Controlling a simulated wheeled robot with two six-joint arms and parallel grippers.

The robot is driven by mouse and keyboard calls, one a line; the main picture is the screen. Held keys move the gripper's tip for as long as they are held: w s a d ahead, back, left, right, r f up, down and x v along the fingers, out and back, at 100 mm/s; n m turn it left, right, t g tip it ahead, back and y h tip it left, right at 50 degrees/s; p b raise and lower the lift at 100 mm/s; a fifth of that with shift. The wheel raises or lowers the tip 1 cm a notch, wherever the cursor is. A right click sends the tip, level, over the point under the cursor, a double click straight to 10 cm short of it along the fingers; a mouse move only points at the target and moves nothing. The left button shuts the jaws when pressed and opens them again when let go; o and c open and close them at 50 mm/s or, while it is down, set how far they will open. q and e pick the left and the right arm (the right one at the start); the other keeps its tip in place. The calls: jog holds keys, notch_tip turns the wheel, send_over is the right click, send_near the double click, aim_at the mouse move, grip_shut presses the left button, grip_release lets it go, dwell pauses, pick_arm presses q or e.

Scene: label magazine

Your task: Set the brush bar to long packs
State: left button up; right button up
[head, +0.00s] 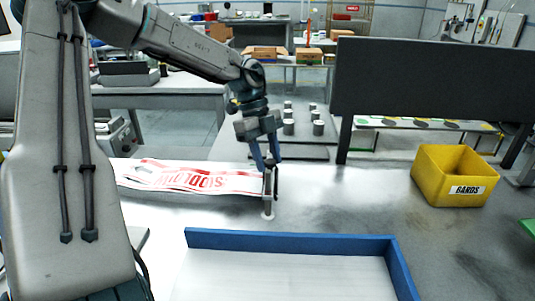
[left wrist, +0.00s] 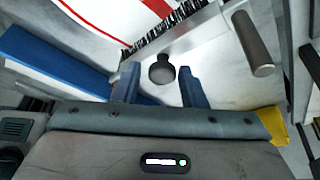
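The brush bar (left wrist: 180,35) shows in the left wrist view as a pale bar with a fringe of black bristles. In the head view the bar (head: 269,186) stands at the right end of a white sheet with red print (head: 200,178). A dark round knob (left wrist: 161,68) shows between the fingers of my left gripper (left wrist: 158,82), with a gap on both sides. In the head view my left gripper (head: 267,160) points down over the bar, fingers apart. Whether the fingers are level with the knob is hard to tell. My right gripper is not in view.
A blue-edged white tray (head: 290,240) lies in front. Several small cylinders (head: 318,128) stand behind the gripper. The bench between bar and bin is clear.

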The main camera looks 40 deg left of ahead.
pick_arm(q)
jog(key=shift+o, duration=0.8)
jog(key=shift+w+a, duration=0.1)
jog(key=shift+w, duration=0.05)
jog(key=shift+r, duration=0.1)
jog(key=shift+a+r, duration=0.1)
jog(key=shift+r, duration=0.15)
jog(key=v, duration=1)
jog(key=shift+b, duration=0.3)
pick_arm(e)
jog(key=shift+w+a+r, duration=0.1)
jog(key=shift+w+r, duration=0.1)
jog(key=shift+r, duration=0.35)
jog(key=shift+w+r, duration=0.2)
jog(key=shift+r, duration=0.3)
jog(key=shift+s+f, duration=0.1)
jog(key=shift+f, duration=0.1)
